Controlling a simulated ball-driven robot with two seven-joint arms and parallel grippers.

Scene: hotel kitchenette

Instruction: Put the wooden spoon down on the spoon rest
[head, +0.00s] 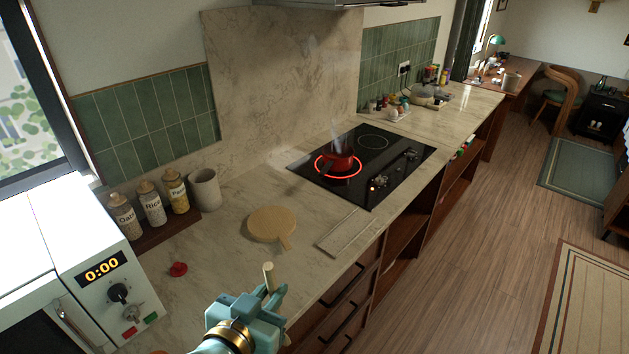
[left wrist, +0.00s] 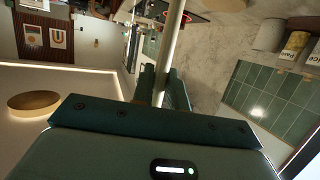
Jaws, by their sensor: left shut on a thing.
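My left gripper (head: 272,294) is above the front edge of the counter, near the bottom of the head view. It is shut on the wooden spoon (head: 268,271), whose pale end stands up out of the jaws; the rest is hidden. In the left wrist view the spoon's shaft (left wrist: 173,40) runs up and away from between the fingers (left wrist: 162,88). No spoon rest is clearly recognisable. A round wooden board with a handle (head: 271,223) and a flat pale slab (head: 350,232) lie on the counter beyond the gripper. My right gripper is not seen.
A small red knobbed thing (head: 178,269) lies by the white microwave (head: 92,270). Labelled jars (head: 150,203) and a pale crock (head: 205,189) stand at the wall.

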